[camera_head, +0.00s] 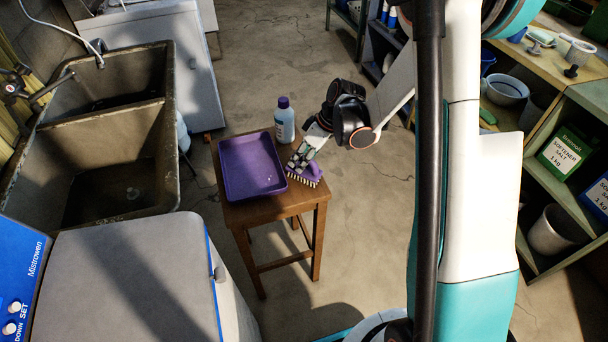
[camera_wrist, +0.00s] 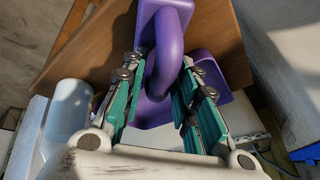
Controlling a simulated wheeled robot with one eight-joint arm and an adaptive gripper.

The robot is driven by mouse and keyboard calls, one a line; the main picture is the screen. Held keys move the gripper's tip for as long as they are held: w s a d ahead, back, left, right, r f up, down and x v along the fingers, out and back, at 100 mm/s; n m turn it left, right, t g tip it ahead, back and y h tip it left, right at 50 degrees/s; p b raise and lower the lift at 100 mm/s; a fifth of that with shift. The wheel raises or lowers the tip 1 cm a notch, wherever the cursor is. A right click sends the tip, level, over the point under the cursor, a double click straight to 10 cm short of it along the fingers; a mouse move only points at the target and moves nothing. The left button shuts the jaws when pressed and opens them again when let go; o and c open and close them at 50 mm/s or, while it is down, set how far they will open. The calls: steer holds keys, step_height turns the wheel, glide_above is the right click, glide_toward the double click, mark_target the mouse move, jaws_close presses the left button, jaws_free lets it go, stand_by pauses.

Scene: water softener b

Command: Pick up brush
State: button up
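The brush (camera_head: 311,178), purple with pale bristles, is at the right edge of a small wooden stool (camera_head: 275,209). My gripper (camera_head: 299,163) is over it, pointing down and partly hiding it. In the wrist view the curved purple brush handle (camera_wrist: 168,65) lies between my two green-padded fingers (camera_wrist: 160,100). The fingers are apart, with some room visible beside the handle, so the gripper looks open around it. Whether a finger touches the handle cannot be told.
A purple tray (camera_head: 253,168) lies on the stool, left of the brush. A white bottle with a purple cap (camera_head: 284,122) stands behind it. A double sink (camera_head: 104,135) and a grey-topped appliance (camera_head: 125,275) are left; shelves (camera_head: 566,105) are right. Floor beside the stool is clear.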

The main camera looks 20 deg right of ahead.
steer(key=shift+r, duration=0.1)
jaws_close()
step_height(320, 180, up, 20)
steer(key=p, duration=0.7)
stand_by(0.4)
